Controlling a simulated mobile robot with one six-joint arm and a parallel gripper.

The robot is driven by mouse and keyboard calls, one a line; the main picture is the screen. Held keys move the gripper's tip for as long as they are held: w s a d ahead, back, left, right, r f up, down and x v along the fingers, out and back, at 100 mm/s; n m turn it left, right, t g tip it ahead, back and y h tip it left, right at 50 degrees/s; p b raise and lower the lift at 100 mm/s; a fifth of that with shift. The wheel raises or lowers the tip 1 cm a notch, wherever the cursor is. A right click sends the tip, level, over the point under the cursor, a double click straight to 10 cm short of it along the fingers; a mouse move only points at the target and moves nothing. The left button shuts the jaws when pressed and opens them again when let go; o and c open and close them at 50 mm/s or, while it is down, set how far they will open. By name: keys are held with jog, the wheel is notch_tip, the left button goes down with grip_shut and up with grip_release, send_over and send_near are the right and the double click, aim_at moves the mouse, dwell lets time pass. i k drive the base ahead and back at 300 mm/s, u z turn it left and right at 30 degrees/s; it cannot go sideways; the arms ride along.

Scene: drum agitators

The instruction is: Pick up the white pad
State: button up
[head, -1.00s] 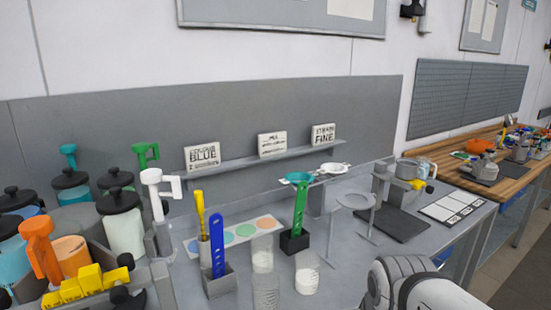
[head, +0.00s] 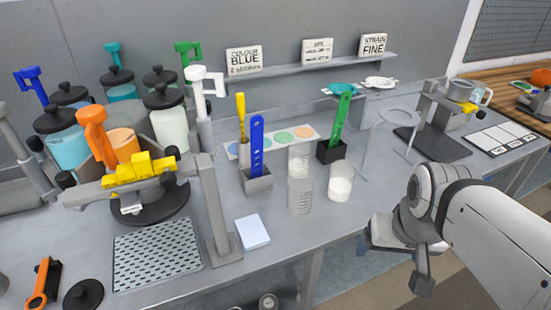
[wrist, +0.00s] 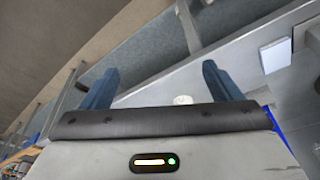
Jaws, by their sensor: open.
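The white pad (head: 253,231) is a small flat white block lying on the grey bench near its front edge, just right of the grey post of the drum stand. In the wrist view the pad (wrist: 276,55) shows at the upper right, beyond my right finger. My gripper (wrist: 160,85) has its two blue-grey fingers spread wide with nothing between them. My arm is at the right of the head view, in front of the bench edge, well right of the pad and apart from it.
A perforated plate (head: 157,258) and the stand's grey post (head: 217,210) are left of the pad. A blue strip in a grey holder (head: 257,181), a clear beaker (head: 300,190) and a beaker with white contents (head: 340,183) stand behind and right. The bench right of the pad is clear.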

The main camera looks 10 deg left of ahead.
aim_at(253, 235)
jog(key=z, duration=0.8)
jog(key=k, duration=1.05)
jog(key=u, duration=1.2)
jog(key=i, duration=1)
jog(key=u, duration=0.05)
